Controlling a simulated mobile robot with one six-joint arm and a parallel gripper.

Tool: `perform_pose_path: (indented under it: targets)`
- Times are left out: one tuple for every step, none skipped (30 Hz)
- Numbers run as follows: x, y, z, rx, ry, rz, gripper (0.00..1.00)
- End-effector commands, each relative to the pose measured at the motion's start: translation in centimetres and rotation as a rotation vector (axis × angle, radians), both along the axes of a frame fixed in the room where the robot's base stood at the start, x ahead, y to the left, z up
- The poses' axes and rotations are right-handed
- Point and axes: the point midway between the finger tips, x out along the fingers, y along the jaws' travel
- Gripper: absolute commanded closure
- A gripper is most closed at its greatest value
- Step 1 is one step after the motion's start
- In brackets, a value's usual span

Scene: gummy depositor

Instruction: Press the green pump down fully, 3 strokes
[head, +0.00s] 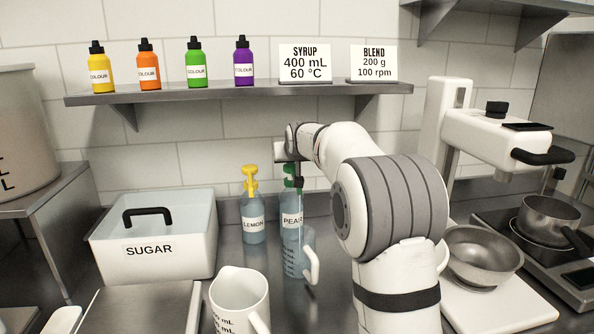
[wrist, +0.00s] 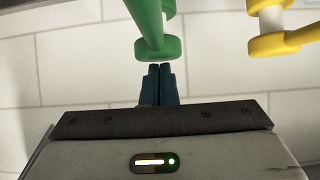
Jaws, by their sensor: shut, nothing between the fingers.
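The green pump (head: 289,182) tops the clear bottle labelled PEAR (head: 291,222) on the steel counter. My gripper (head: 298,180) hangs over this bottle, and its dark fingers partly cover the pump. In the wrist view my gripper (wrist: 157,68) is shut with nothing between the fingers. Its fingertips lie right by the round end of the green pump (wrist: 150,30); I cannot tell whether they touch. The pump's lower part is hidden there.
The LEMON bottle (head: 252,228) with a yellow pump (head: 250,181) stands close left; that pump also shows in the wrist view (wrist: 282,42). A clear jug (head: 296,262) stands before the PEAR bottle. A shelf (head: 180,95) with colour bottles runs above.

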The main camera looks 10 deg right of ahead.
Motion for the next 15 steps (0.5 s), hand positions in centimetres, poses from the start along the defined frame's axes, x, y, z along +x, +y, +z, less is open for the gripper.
perform_pose_path:
  targets:
    - [0.0,0.0,-0.4,0.000,0.003,0.000,1.00]
    - [0.0,0.0,-0.5,0.000,0.003,0.000,1.00]
    - [0.0,0.0,-0.7,0.000,0.004,0.000,1.00]
    - [0.0,0.0,-0.8,0.000,0.004,0.000,1.00]
    - [0.0,0.0,-0.9,0.000,0.004,0.000,1.00]
    - [0.0,0.0,-1.0,0.000,0.004,0.000,1.00]
    - [0.0,0.0,-1.1,0.000,0.005,0.000,1.00]
    - [0.0,0.0,-1.2,0.000,0.005,0.000,1.00]
    - [0.0,0.0,-1.4,0.000,0.006,0.000,1.00]
    - [0.0,0.0,-1.5,0.000,0.006,0.000,1.00]
    - [0.0,0.0,-1.6,0.000,0.006,0.000,1.00]
    - [0.0,0.0,-1.7,0.000,0.007,0.000,1.00]
    - [0.0,0.0,-1.8,0.000,0.007,0.000,1.00]
    - [0.0,0.0,-1.9,0.000,0.007,0.000,1.00]
    - [0.0,0.0,-2.1,0.000,0.008,0.000,1.00]
